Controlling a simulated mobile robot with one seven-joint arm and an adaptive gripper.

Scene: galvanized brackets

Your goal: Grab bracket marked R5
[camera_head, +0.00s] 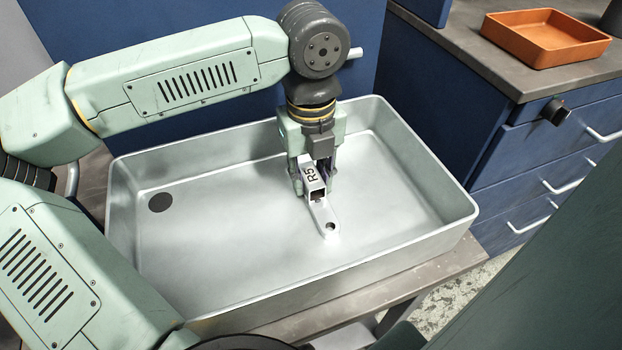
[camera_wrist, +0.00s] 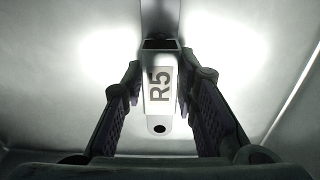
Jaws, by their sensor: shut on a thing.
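The bracket marked R5 (camera_head: 315,190) is a galvanized metal piece with a boxy raised part and a flat tab with a hole. In the head view its tab points toward the front of the metal tray (camera_head: 230,255), inside which it sits. My gripper (camera_head: 317,178) points down into the tray and is shut on the bracket, with a finger on each side of the boxy part. In the wrist view the R5 label (camera_wrist: 160,88) faces the camera, between the two fingers (camera_wrist: 160,90). Whether the bracket touches the tray floor is hard to tell.
The tray is otherwise empty, with a dark round spot (camera_head: 160,202) on its floor at left. Its raised walls surround my gripper. An orange tray (camera_head: 545,40) sits on the counter (camera_head: 470,45) at the upper right, above blue drawers (camera_head: 530,165).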

